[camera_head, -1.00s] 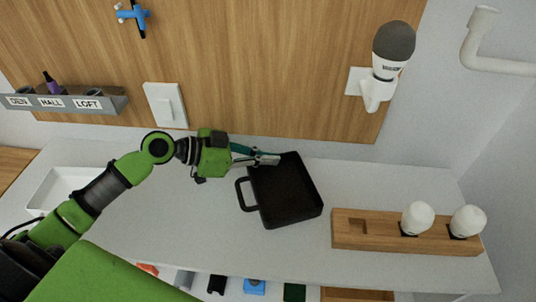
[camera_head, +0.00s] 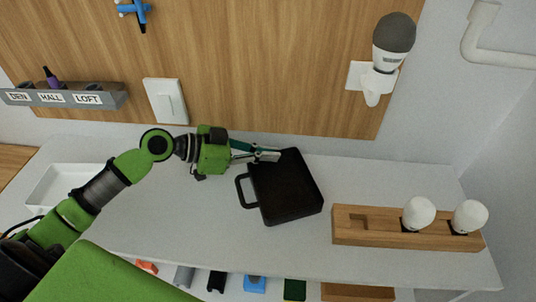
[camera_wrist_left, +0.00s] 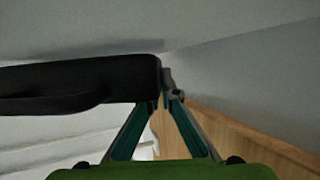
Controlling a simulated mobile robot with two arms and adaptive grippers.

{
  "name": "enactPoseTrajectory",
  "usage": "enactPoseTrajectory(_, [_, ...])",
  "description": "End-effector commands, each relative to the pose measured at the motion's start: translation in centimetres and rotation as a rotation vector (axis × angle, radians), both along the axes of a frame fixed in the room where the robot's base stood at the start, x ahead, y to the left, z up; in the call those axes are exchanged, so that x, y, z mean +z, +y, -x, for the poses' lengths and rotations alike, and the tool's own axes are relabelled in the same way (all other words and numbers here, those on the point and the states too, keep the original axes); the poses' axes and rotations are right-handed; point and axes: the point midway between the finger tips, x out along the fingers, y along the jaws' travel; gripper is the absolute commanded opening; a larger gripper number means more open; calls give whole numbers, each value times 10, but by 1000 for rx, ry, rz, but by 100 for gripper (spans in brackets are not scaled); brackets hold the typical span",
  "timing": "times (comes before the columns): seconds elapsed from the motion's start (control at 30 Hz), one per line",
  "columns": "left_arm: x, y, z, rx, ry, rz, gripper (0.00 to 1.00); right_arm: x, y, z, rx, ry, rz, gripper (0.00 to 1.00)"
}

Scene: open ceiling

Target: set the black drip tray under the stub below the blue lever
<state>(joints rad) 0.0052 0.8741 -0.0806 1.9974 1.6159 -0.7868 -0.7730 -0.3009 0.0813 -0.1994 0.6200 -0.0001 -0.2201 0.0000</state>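The black drip tray (camera_head: 286,187) is a square pan with a loop handle on its left side, over the middle of the white counter. I cannot tell whether it rests on the counter or is slightly raised. My left gripper (camera_head: 268,155) is at its far left corner. In the left wrist view the fingers (camera_wrist_left: 164,93) close together at the end of the black tray wall (camera_wrist_left: 80,80). The blue lever (camera_head: 132,9) is on the wooden panel at the upper left, with a short dark stub (camera_head: 142,28) below it. My right gripper is not in view.
A wooden block (camera_head: 380,232) with two white bulbs stands at the right. A labelled grey rack (camera_head: 62,97), a white switch plate (camera_head: 165,101) and a lamp (camera_head: 391,50) are on the wall. A white bin (camera_head: 62,184) is at the left.

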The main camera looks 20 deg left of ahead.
Motion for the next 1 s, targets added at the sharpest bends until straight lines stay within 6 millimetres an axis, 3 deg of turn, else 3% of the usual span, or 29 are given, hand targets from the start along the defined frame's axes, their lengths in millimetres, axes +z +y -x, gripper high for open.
enactPoseTrajectory(0.03, [-19,-3,6,-5,36,5,0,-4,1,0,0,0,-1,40])
enactPoseTrajectory(0.6, [-26,-3,6,-5,40,7,0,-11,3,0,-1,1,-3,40])
enactPoseTrajectory(0.7, [-26,-3,6,-5,40,7,24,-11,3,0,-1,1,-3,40])
enactPoseTrajectory(1.0, [-27,-3,6,-5,40,6,24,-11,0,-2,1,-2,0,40])
